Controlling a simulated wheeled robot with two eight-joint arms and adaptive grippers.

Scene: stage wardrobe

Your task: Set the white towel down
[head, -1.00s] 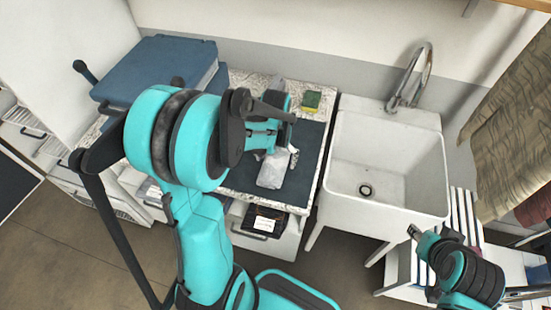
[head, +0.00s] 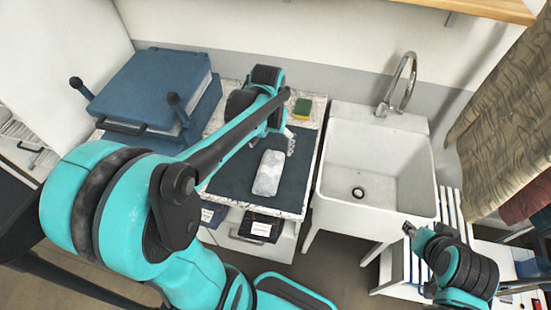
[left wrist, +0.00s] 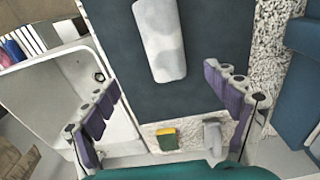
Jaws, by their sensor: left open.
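The white towel (head: 268,172), a pale grey-white folded roll, lies flat on a dark mat (head: 232,172) on the counter left of the sink. It also shows in the left wrist view (left wrist: 160,40), with its far end cut off by the frame. My left gripper (left wrist: 165,112) is open and empty, its fingers apart and clear of the towel. In the head view, my left gripper (head: 289,136) is mostly hidden behind its own arm, beyond the towel. My right gripper (head: 409,230) is small at the lower right; its finger opening is unclear.
A yellow-green sponge (head: 302,108) lies at the back of the speckled counter. A white sink (head: 375,150) with a faucet (head: 402,85) stands to the right. A slatted white rack (head: 450,215) stands right of the sink.

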